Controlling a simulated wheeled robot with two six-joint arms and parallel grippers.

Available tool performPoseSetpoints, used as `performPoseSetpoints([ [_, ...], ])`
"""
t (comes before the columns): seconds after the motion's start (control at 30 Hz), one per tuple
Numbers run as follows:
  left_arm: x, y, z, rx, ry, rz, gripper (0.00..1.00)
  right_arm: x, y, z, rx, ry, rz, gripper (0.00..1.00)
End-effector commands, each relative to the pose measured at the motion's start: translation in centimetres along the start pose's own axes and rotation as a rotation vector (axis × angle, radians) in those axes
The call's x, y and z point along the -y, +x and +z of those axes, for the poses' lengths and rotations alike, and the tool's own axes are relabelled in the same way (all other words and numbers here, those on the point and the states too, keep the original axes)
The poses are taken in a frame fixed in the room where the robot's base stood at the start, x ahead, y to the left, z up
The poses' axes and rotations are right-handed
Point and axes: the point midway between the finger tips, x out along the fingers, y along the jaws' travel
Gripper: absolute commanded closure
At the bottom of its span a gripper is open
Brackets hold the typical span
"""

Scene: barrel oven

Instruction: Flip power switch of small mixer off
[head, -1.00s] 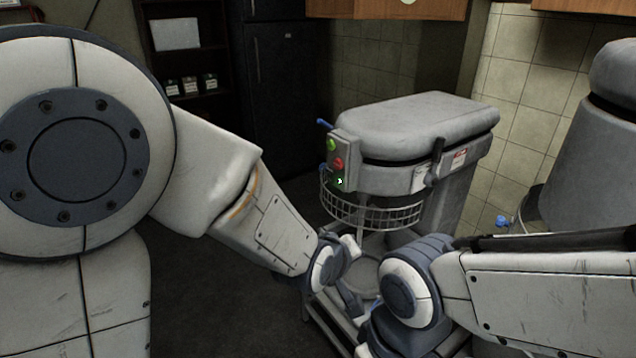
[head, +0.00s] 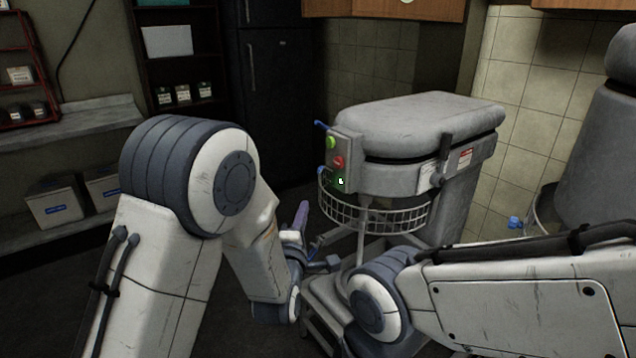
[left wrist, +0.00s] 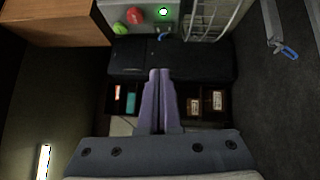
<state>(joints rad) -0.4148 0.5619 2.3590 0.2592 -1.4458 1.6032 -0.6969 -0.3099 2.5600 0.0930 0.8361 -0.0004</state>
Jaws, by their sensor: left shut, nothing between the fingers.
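The small mixer (head: 420,125) is grey, with a rounded top and a wire bowl guard (head: 375,215). Its control panel (head: 345,150) carries a green button (head: 331,142), a red button (head: 338,161) and a small power switch (head: 340,181) glowing green and white. In the left wrist view the lit switch (left wrist: 163,12) is at the top edge, beside the red button (left wrist: 135,15). My left gripper (head: 302,208) is below and left of the panel, apart from it. Its purple fingers (left wrist: 160,72) are shut and empty. My right gripper is out of view; only that arm shows.
A larger grey machine (head: 600,150) stands at the right edge. A dark fridge (head: 275,100) and shelves (head: 180,75) are behind. A side shelf with white boxes (head: 52,203) is at the left. My right arm crosses in front of the mixer's base.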

Motion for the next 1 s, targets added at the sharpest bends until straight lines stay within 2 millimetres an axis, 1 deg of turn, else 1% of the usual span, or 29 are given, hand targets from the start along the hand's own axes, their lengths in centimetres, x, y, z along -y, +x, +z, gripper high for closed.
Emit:
performPoseSetpoints([
  [0.17, 0.0, 0.2, 0.0, 0.0, 0.001, -0.002, 1.0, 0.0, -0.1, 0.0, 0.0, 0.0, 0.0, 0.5],
  [0.27, -0.1, 1.1, -0.1, -0.001, 0.001, -0.001, 1.0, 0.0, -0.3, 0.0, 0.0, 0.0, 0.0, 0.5],
  [0.37, -0.1, 2.6, -0.2, -0.004, 0.002, -0.001, 1.0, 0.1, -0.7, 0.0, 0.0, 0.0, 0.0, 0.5],
  [0.6, -0.2, 7.8, -0.3, -0.004, 0.001, 0.001, 1.0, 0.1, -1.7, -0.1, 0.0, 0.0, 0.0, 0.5],
  [0.73, -0.1, 10.2, -0.3, -0.004, 0.002, 0.0, 1.0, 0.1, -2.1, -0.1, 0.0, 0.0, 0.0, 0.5],
  [0.8, -0.1, 11.0, 0.8, 0.0, 0.003, -0.002, 1.0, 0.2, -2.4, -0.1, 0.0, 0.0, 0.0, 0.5],
  [1.0, 0.0, 12.5, 2.2, -0.002, 0.003, -0.002, 1.0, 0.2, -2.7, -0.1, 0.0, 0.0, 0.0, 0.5],
])
